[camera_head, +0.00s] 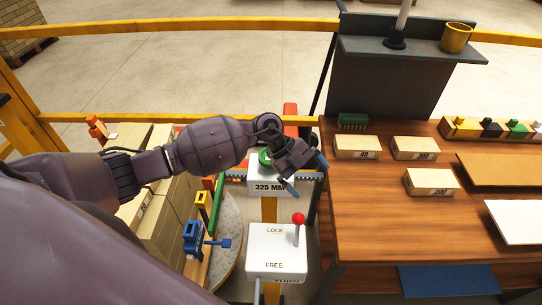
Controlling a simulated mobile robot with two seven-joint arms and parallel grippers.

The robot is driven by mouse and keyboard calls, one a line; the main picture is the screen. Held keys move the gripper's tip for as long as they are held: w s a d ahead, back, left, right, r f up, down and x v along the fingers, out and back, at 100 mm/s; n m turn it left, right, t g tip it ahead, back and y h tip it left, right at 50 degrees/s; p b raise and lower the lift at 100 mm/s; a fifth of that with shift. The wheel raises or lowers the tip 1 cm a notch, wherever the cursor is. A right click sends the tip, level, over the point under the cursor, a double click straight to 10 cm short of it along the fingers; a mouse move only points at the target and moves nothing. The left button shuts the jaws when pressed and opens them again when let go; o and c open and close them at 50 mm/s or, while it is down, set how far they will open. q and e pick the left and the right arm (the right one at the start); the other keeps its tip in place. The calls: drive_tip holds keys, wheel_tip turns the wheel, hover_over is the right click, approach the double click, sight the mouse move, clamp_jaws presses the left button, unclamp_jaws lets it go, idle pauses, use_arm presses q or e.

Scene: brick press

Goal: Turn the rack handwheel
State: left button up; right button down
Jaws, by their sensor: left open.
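My left gripper (306,174) is open, its two blue-tipped fingers spread and nothing seen between them. It hangs over the right side of a white box marked 325 MM (268,188). A green rounded part (264,157) shows behind my left wrist, mostly hidden; I cannot tell if it is the handwheel. In front stands a white box marked LOCK and FREE (276,246). Its red-knobbed lever (298,220) stands on the right, toward the LOCK end. A TURN label (288,281) shows at its lower edge. No full handwheel is visible. My right gripper is not in view.
A wooden table (380,225) on the right holds several numbered blocks (358,147) and a dark shelf panel (385,75). Stacked tan bricks (160,222) and a blue clamp-like part (194,238) are at left. A yellow rail (150,28) runs behind.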

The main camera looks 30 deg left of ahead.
use_arm(q)
drive_tip(key=w+a+r+n+y, duration=0.2)
drive_tip(key=w+a+y, duration=0.25)
drive_tip(key=a, duration=0.25)
drive_tip(key=w+a+r+n+y, duration=0.1)
drive_tip(key=w+a+r+y, duration=0.1)
drive_tip(key=w+a+y, duration=0.45)
drive_tip(key=shift+h, duration=0.7)
drive_tip(key=s+f, duration=0.1)
drive_tip(key=f, duration=0.2)
drive_tip(key=s+a+f+b, duration=0.1)
drive_tip(key=f, duration=0.2)
drive_tip(key=s+f, duration=0.1)
drive_tip(key=f, duration=0.2)
drive_tip(key=shift+a+f, duration=0.1)
drive_tip(key=shift+a, duration=0.05)
drive_tip(key=shift+f, duration=0.7)
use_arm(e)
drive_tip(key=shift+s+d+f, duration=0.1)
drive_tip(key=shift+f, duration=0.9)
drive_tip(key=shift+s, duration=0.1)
use_arm(q)
drive_tip(key=c, duration=0.8)
drive_tip(key=shift+o, duration=0.2)
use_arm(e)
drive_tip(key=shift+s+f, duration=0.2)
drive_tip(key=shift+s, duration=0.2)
use_arm(q)
drive_tip(key=shift+m, duration=0.3)
